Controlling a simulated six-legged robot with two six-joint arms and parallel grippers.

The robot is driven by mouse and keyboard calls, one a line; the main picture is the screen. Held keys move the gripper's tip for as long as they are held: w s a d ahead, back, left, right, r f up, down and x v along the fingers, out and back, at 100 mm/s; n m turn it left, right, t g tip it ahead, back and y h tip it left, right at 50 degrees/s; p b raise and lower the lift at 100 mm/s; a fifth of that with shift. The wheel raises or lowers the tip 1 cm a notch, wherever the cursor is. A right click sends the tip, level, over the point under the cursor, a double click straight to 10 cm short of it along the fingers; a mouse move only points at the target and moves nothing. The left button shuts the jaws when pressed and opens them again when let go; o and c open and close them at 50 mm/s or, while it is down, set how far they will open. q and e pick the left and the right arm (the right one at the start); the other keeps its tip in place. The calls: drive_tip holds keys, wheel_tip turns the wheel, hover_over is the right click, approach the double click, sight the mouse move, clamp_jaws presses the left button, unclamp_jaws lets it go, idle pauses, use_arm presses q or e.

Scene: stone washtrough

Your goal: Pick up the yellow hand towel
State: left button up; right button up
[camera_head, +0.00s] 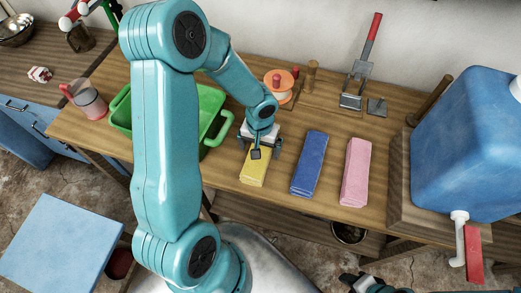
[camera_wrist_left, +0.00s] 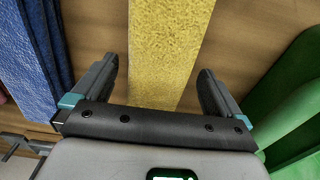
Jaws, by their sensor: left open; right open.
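The yellow hand towel (camera_head: 254,170) lies folded in a long strip on the wooden table, between a green tub and a blue towel. My left gripper (camera_head: 260,150) is directly above its far part, with the arm covering some of it. In the left wrist view the yellow towel (camera_wrist_left: 165,50) runs between the two spread fingers of my left gripper (camera_wrist_left: 155,75), with wood showing on both sides. The fingers are open and not closed on it. My right gripper (camera_head: 368,284) is at the bottom edge of the head view, partly cut off, open and away from the towels.
A blue towel (camera_head: 309,164) and a pink towel (camera_head: 356,172) lie to the right. The green tub (camera_head: 215,128) stands close on the left. A large blue water container (camera_head: 465,135) stands at the right. A spool (camera_head: 278,88) and metal tools are at the back.

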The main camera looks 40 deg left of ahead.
use_arm(q)
drive_tip(key=f, duration=0.2)
drive_tip(key=shift+w+f, duration=0.2)
drive_tip(key=shift+f, duration=0.2)
drive_tip(key=shift+s+r, duration=0.15)
drive_tip(key=c, duration=1)
drive_tip(key=shift+c, duration=0.5)
